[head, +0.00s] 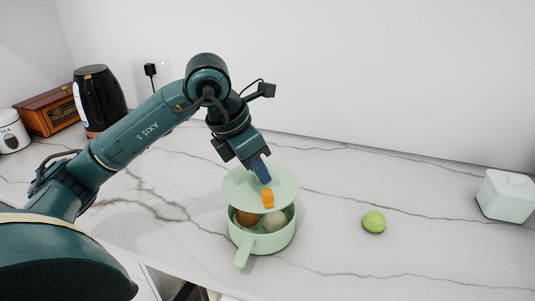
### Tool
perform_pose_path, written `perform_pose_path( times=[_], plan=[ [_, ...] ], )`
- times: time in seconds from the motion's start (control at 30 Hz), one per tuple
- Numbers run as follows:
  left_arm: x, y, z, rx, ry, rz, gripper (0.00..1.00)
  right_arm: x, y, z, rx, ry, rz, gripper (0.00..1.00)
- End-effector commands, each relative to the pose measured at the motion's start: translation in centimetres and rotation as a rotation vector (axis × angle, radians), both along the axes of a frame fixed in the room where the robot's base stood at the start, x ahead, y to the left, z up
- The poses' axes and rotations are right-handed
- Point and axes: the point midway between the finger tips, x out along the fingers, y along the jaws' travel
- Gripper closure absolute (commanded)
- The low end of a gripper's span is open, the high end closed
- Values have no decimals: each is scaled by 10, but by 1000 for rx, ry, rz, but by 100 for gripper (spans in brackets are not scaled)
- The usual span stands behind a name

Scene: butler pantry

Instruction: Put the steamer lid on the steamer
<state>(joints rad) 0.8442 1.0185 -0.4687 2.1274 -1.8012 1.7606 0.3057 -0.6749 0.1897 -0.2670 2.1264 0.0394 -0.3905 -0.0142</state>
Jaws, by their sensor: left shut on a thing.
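The steamer (262,243) is a light green round pot with a stubby handle toward the counter's front edge. A brown round item (247,217) and a beige round item (274,221) lie inside it. The steamer lid (243,190) is a pale green disc with an orange knob (267,198). It is over the back part of the steamer, tilted, leaving the front of the opening uncovered. My left gripper (262,172) is shut on the steamer lid from above and behind; its fingertips are partly hidden. My right gripper is not in view.
A green ball-like fruit (374,222) lies to the right of the steamer. A white box (507,195) stands at the far right. A black kettle (98,103), a wooden box (50,109) and a white canister (12,132) stand at back left. Counter between steamer and fruit is clear.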

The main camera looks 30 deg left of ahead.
Motion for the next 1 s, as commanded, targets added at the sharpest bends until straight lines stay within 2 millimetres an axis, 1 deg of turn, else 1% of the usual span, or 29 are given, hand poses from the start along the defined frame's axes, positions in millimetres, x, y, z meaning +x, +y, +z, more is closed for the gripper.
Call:
perform_pose_path(
  times=[0.1,0.27,0.67,0.8,1.0],
  plan=[
    [-4,0,-1,0,0,-15,100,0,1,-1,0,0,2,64],
    [-4,-1,-8,-1,0,-17,100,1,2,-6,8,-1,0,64],
    [-4,0,-45,1,0,-15,100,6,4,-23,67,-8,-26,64],
    [-4,0,-54,0,0,-14,100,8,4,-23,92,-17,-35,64],
    [-4,0,-56,0,0,-14,100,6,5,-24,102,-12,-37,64]
  ],
)
